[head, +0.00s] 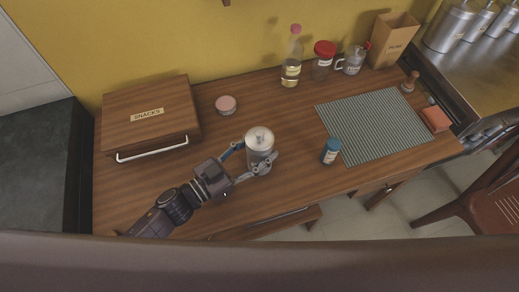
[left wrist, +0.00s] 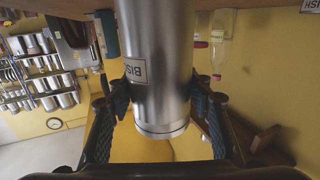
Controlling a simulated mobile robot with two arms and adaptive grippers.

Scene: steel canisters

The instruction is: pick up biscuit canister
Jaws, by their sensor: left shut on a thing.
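The biscuit canister (head: 260,142) is a steel cylinder with a pale lid, near the middle of the wooden table in the head view. In the left wrist view the canister (left wrist: 158,70) fills the middle, and a label with the letters "BIS" shows upside down. My left gripper (head: 250,160) has its fingers on both sides of the canister and is shut on it. The fingers also show at both sides in the left wrist view (left wrist: 160,100). I cannot tell whether the canister touches the table. My right gripper is not in view.
A wooden snacks box (head: 150,113) is at the left. A bottle (head: 291,62) and a red-lidded jar (head: 323,62) stand at the back.

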